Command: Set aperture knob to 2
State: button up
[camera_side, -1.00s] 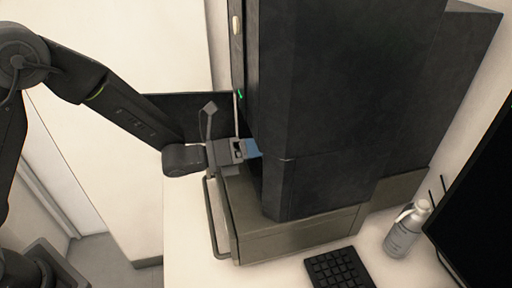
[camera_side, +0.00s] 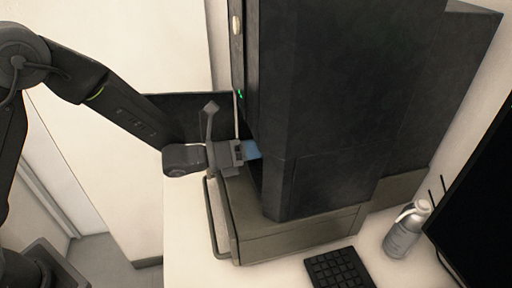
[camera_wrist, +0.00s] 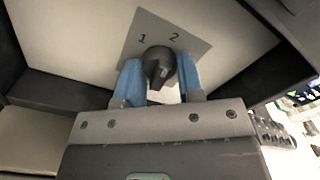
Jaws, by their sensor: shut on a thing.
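The aperture knob (camera_wrist: 160,66) is black and round with a raised grip. It sits on a grey plate (camera_wrist: 192,44) marked "1" on the left and "2" on the right, in the wrist view. My gripper (camera_wrist: 159,63) is shut on the knob, with one blue finger on each side of it. A pale mark shows on the knob's face, but I cannot tell for sure which number it points to. In the side view my gripper's blue fingers (camera_side: 253,150) reach into the gap at the microscope's front left; the knob is hidden there.
The dark microscope column (camera_side: 335,110) stands on a grey-green base (camera_side: 290,238) with a handle bar (camera_side: 214,222) at its front left. A keyboard (camera_side: 339,269), a bottle (camera_side: 405,232) and a monitor (camera_side: 485,190) are at the right, away from my arm.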

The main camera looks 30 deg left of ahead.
jog(key=shift+m, duration=0.8)
jog(key=o, duration=0.9)
jog(key=v, duration=1.4)
